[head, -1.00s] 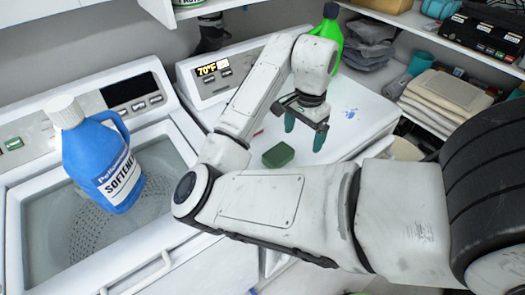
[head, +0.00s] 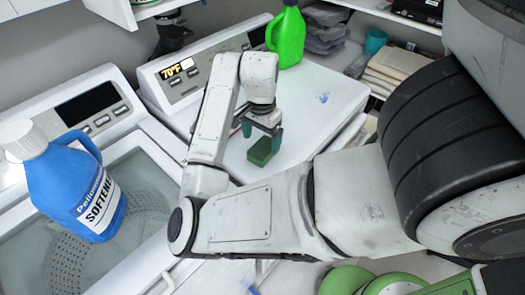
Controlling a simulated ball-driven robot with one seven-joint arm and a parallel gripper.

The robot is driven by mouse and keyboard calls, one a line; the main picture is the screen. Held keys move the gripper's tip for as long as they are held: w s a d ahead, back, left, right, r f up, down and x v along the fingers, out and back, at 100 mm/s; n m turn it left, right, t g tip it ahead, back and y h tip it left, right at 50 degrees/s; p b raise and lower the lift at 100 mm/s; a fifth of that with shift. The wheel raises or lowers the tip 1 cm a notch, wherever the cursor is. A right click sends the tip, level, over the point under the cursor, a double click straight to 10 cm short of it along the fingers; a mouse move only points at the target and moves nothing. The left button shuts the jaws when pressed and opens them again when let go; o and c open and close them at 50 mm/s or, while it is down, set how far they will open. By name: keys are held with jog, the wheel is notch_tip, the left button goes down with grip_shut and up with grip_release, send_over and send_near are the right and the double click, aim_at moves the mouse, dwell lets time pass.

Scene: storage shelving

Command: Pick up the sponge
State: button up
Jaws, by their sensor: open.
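The green sponge (head: 260,153) is a small dark green block on the white top of the right-hand machine (head: 325,98). Part of the sponge is hidden by the gripper.
A blue softener bottle (head: 68,190) stands at the open washer (head: 150,150) on the left. A bright green bottle (head: 286,38) stands at the machine's back edge. Shelves with folded towels (head: 393,70) are at the right.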

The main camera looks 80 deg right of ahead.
aim_at(263, 147)
jog(key=shift+s+d+f, duration=0.1)
jog(key=shift+s+f, duration=0.05)
jog(key=shift+f, duration=1)
jog(key=shift+s+d+f, duration=0.1)
jog(key=shift+f, duration=1.05)
jog(key=c, duration=1)
jog(key=shift+r, duration=0.1)
jog(key=shift+r, duration=0.5)
jog(key=r, duration=0.3)
jog(key=shift+s+a+r, duration=0.1)
jog(key=shift+s+r, duration=0.1)
jog(key=shift+s, duration=0.1)
jog(key=s+a+r, duration=0.1)
jog(key=s+r, duration=0.1)
jog(key=s, duration=0.2)
jog(key=s+a+r+p, duration=0.1)
jog(key=s+r, duration=0.2)
jog(key=s, duration=0.1)
jog(key=s+a+r, duration=0.2)
jog(key=s+r, duration=0.1)
jog(key=s, duration=0.1)
jog(key=shift+s+r, duration=0.25)
jog(key=shift+s, duration=0.15)
